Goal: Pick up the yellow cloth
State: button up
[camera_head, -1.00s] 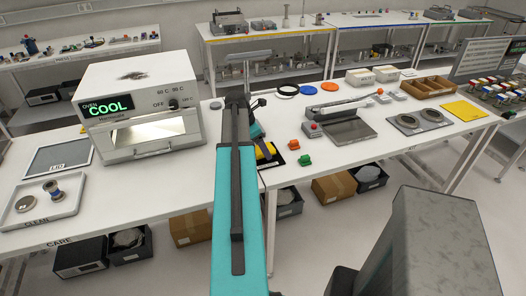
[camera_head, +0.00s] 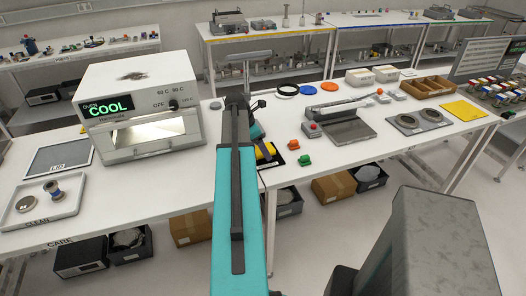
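A flat yellow sheet that looks like the yellow cloth (camera_head: 463,110) lies on the right end of the white table, beside the grey plate with two discs. My teal arm reaches forward over the table. My gripper (camera_head: 252,104) is at its far end, mostly hidden behind the arm links, well left of the flat yellow sheet. Its fingers do not show clearly.
An oven reading COOL (camera_head: 141,107) stands left of my arm. A grey device with a long bar (camera_head: 340,120), red and green knobs (camera_head: 304,160) and a brown compartment box (camera_head: 428,87) lie to the right. Bins and boxes stand under the table.

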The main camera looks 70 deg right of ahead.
jog(key=c, duration=1.1)
jog(key=shift+r, duration=0.1)
jog(key=shift+r+b, duration=0.95)
jog(key=shift+r, duration=0.85)
jog(key=a+b, duration=0.1)
jog(key=a, duration=0.4)
jog(key=a+r+b, duration=0.1)
jog(key=a, duration=0.4)
jog(key=a+b, duration=0.1)
jog(key=a, duration=0.5)
jog(key=shift+w+r, duration=0.35)
jog(key=shift+w, duration=0.05)
